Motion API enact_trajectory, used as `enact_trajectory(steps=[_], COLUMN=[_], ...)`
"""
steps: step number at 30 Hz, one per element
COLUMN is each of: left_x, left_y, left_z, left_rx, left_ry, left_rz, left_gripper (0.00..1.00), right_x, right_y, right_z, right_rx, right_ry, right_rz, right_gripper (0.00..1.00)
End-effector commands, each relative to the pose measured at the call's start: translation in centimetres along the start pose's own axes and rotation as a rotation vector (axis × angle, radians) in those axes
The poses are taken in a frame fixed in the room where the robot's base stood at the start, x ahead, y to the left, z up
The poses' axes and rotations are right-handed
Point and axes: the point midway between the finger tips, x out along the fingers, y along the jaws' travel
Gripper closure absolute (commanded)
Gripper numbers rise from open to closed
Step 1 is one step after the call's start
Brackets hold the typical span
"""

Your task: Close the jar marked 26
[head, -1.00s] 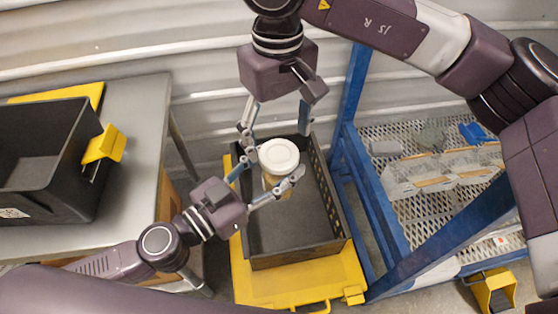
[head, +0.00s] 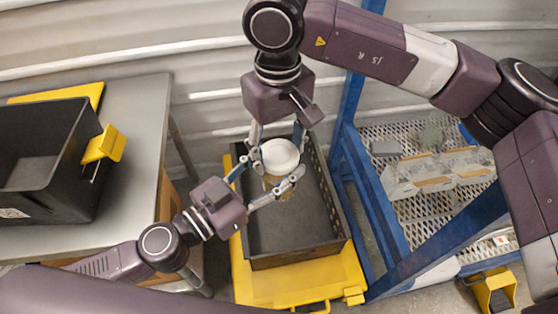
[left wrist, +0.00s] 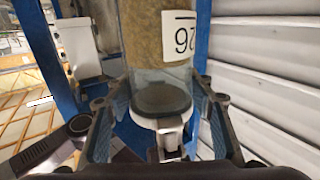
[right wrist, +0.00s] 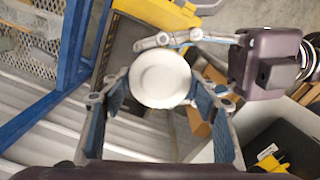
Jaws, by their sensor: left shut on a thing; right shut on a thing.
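The jar marked 26 (head: 275,183) is clear, with brown contents and a white label (left wrist: 182,38) that appears upside down in the left wrist view. My left gripper (head: 268,182) is shut around the jar body and holds it upright above a dark crate. A round white lid (head: 281,156) sits over the jar's mouth; it also shows in the right wrist view (right wrist: 160,79). My right gripper (head: 277,158) comes from above and is shut on the lid, one finger on each side. I cannot tell how tightly the lid is seated.
The dark crate (head: 300,257) stands on a yellow base (head: 265,289) below the jar. A grey table (head: 140,145) with a black bin (head: 50,190) is at left. A blue rack (head: 357,195) with mesh shelf and clear containers is at right.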

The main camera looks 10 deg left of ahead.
Motion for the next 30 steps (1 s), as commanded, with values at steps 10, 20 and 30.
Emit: enact_trajectory(steps=[10,20,30], left_x=[0.02,0.02,0.02], left_y=[0.01,0.02,0.01], left_z=[-0.16,-0.16,-0.16], left_rx=[0.001,0.001,0.001], left_ry=[0.003,0.003,0.003], left_rz=[0.0,0.001,0.0], left_gripper=[1.0,1.0,1.0], right_x=[-0.03,-0.02,-0.01], right_y=[0.03,0.01,0.01], right_z=[-0.02,-0.02,-0.01], right_rx=[0.182,0.286,0.284], right_ry=[0.001,0.001,0.0], right_rz=[0.001,0.0,0.0], right_gripper=[0.75,0.75,0.28])
